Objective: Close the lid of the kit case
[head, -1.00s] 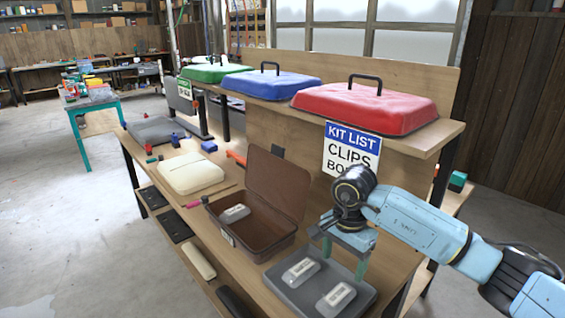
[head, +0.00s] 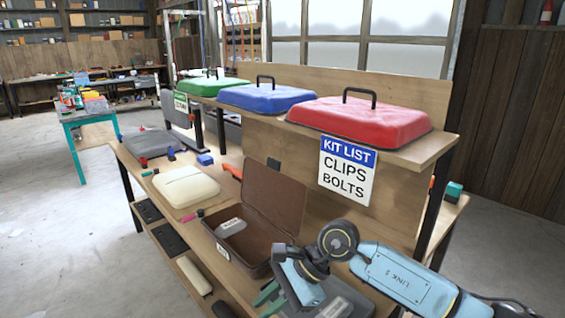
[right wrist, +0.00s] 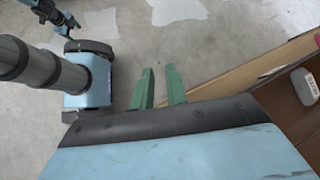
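The brown kit case (head: 232,257) stands on the bench with its lid (head: 277,196) raised, leaning back slightly past upright. A grey labelled box (head: 231,227) lies inside it; this box also shows in the right wrist view (right wrist: 304,86). My right gripper (head: 268,300) is in front of the case, near its front right corner, touching nothing I can see. Its green fingers are apart and empty in the right wrist view (right wrist: 158,88), above the floor beyond the bench edge. What seems to be my left arm's end shows small at the upper left there; its fingers are unclear.
A dark grey tray (head: 362,304) with a labelled box lies right of the case, partly behind my right arm. A cream case (head: 186,187) is to the left. The shelf with the red lid (head: 360,120) and kit list sign (head: 347,172) rises behind.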

